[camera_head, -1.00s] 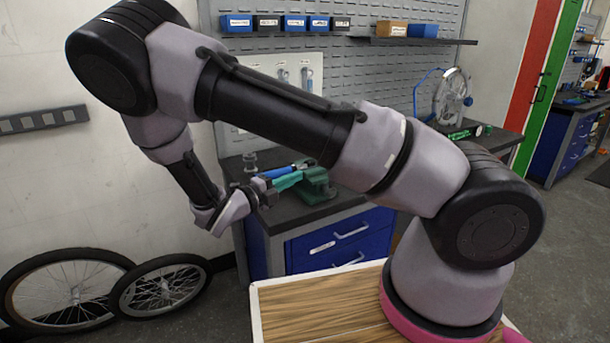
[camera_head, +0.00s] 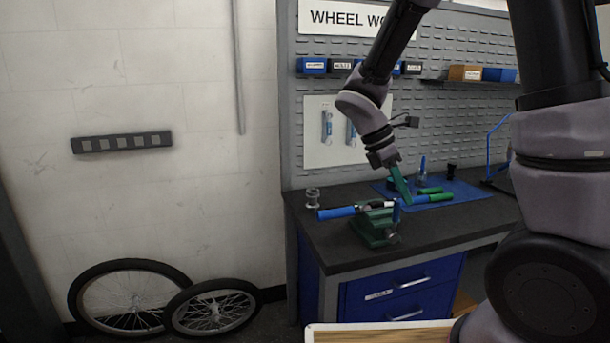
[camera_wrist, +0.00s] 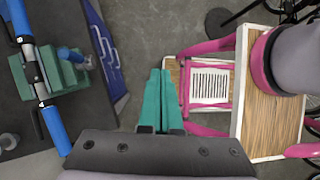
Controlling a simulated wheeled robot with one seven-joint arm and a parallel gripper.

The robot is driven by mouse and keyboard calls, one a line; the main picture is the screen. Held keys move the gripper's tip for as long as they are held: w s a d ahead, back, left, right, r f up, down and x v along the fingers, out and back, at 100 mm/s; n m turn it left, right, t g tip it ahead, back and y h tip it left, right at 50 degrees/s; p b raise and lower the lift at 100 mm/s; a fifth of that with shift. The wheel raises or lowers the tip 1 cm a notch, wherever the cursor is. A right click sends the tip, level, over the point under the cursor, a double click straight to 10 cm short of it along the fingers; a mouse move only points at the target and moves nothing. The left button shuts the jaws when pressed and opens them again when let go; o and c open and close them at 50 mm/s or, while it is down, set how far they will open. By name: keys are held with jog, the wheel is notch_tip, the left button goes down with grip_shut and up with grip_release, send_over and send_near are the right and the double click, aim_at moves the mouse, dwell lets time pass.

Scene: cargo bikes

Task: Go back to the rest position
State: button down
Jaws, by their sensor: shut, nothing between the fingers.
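My gripper (camera_head: 407,199) has teal fingers pressed together with nothing between them. In the wrist view the closed fingers of my gripper (camera_wrist: 160,75) stand in the middle, above grey floor. My arm is raised and bent, with its forearm coming down from the top of the head view.
The vise holds a bar with blue ends (camera_head: 337,212). A blue mat (camera_head: 462,190) with green-handled tools lies behind. A metal spool-like part (camera_head: 313,197) stands at the bench's left. Two wheels (camera_head: 130,298) lean on the wall.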

jog(key=s+d+r+m+t+y, duration=0.1)
jog(key=s+r+m+t+y, duration=0.2)
jog(key=r+m, duration=0.6)
jog(key=s+d+r+m+t+y, duration=0.1)
jog(key=s+r+m+t+y, duration=0.3)
jog(key=r+m, duration=0.6)
jog(key=s+m+t, duration=0.1)
jog(key=m, duration=0.1)
jog(key=shift+s+d+m+t+y, duration=0.3)
jog(key=shift+m, duration=0.1)
